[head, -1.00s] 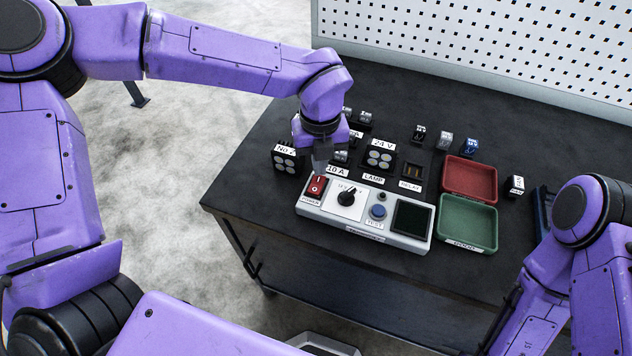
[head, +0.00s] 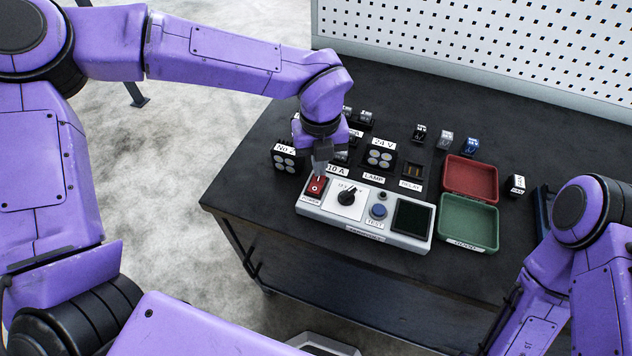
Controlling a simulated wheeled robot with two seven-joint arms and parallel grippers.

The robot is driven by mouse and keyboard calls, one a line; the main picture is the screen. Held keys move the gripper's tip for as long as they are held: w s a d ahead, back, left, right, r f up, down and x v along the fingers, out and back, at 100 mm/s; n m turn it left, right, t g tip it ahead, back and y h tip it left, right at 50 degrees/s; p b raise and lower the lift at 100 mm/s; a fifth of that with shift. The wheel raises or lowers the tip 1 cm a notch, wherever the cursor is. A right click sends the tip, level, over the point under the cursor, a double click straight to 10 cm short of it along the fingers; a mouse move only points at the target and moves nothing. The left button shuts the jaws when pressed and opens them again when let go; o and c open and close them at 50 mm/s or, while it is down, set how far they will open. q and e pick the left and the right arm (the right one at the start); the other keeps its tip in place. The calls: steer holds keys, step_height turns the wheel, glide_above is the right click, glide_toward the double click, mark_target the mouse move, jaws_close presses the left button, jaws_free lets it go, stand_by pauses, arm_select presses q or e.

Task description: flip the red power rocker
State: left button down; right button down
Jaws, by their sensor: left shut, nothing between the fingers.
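The red power rocker (head: 316,187) sits at the left end of a light grey control panel (head: 342,221) on the dark bench. It carries white markings, and a POWER label lies in front of it. My left gripper (head: 319,172) is shut and empty, pointing down at the far edge of the rocker. Its tips appear to touch or nearly touch the rocker; I cannot tell which. The gripper hides part of the far side. My right arm shows at the lower right, but its gripper is out of view.
The panel also holds a black rotary knob (head: 347,196), a blue button (head: 378,211) and a dark screen (head: 411,217). Behind stand labelled blocks, including the 24 V block (head: 380,155). A red tray (head: 470,178) and a green tray (head: 467,222) lie to the right.

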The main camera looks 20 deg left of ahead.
arm_select(q)
steer(key=shift+f+b, duration=0.55)
steer(key=shift+f, duration=0.3)
step_height(320, 180, up, 7)
steer(key=p, duration=0.6)
steer(key=shift+r, duration=0.15)
stand_by(0.3)
